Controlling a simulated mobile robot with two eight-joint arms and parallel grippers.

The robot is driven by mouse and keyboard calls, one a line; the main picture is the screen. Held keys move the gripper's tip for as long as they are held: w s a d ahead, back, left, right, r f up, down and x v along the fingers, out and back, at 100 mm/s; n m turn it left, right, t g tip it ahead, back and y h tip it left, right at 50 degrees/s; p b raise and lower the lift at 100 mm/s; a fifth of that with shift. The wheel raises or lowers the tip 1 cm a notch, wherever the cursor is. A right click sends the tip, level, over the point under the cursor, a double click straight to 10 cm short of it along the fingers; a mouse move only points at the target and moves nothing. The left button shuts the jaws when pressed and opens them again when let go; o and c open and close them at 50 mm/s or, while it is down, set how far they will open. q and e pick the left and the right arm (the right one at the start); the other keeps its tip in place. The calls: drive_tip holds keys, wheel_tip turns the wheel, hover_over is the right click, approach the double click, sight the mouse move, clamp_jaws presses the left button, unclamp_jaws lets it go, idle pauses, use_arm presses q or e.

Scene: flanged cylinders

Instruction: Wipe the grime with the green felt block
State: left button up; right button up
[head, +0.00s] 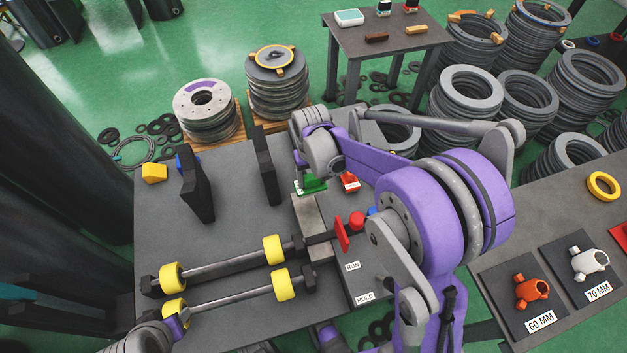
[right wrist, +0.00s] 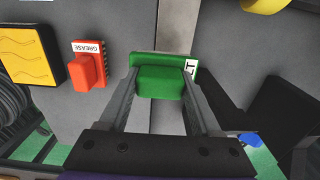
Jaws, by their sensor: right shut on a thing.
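The green felt block (right wrist: 160,82) sits between the two fingers of my right gripper (right wrist: 161,76), which is shut on it. A white label with partly hidden lettering shows at its right end. In the head view the green block (head: 314,185) is at the far end of the pale metal strip (head: 311,213), partly behind my right gripper. In the wrist view the block is over the pale strip; I cannot tell whether it touches. I cannot make out any grime. My left gripper is not in view; part of my left arm shows at the lower left.
A red block labelled GREASE (right wrist: 88,65) is left of the felt block, beside a yellow block with wavy lines (right wrist: 31,56). Two dark upright plates (head: 197,184) stand on the table (head: 230,222). Two rods with yellow rings (head: 272,249) lie in front. A red plate (head: 342,234) stands nearby.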

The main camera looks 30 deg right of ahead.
drive_tip(key=shift+r+p, duration=0.6)
drive_tip(key=shift+r, duration=0.6)
